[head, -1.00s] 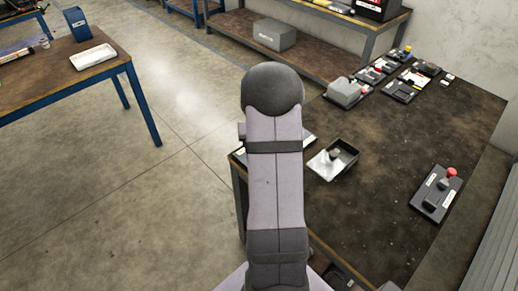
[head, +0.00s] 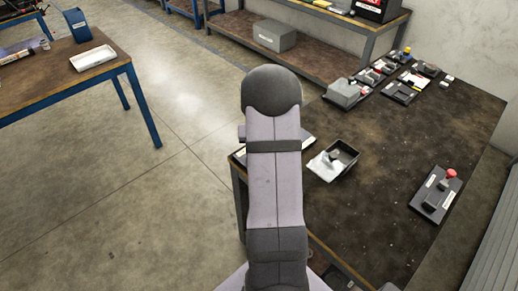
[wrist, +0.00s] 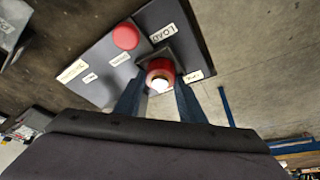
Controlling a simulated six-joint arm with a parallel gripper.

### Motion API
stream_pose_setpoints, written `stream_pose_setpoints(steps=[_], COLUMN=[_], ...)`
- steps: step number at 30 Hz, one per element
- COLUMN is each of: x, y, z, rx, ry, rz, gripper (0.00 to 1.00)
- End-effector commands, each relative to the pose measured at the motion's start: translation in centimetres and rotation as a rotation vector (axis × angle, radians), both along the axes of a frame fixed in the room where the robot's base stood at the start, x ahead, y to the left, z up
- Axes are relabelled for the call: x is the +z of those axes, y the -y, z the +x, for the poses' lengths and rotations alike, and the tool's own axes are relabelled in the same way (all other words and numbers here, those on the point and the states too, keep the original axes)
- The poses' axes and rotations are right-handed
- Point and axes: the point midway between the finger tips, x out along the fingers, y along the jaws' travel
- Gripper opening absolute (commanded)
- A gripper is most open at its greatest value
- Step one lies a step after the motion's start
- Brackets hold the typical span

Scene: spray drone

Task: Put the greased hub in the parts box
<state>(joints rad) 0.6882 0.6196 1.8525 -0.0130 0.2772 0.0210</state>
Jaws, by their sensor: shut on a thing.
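My gripper (wrist: 158,95) shows in the wrist view as two blue fingers. They are shut on a small round red part (wrist: 154,66) with a bright centre; I cannot tell for certain whether it is the greased hub. Behind the part is a dark panel (wrist: 88,60) with white labels, one reading LOAD, and a red button (wrist: 125,37). In the head view my arm hides the gripper and the held part.
A dark panel with a red button (head: 452,173) lies at the right of the brown bench (head: 385,215). A grey box (head: 343,91) and several small devices stand at its back. A partly hidden flat item lies behind my arm. The bench middle is clear.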

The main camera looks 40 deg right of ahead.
Motion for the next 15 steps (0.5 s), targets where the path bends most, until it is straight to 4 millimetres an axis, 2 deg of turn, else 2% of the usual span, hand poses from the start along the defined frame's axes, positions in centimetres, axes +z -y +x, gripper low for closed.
stream_pose_setpoints(steps=[5, 15], x=[1.9, 7.5], y=[0.1, 0.1], z=[0.1, 0.1], rx=[0.000, 0.000], ry=[0.005, 0.005], rz=[-0.004, -0.004], gripper=[0.07, 0.07])
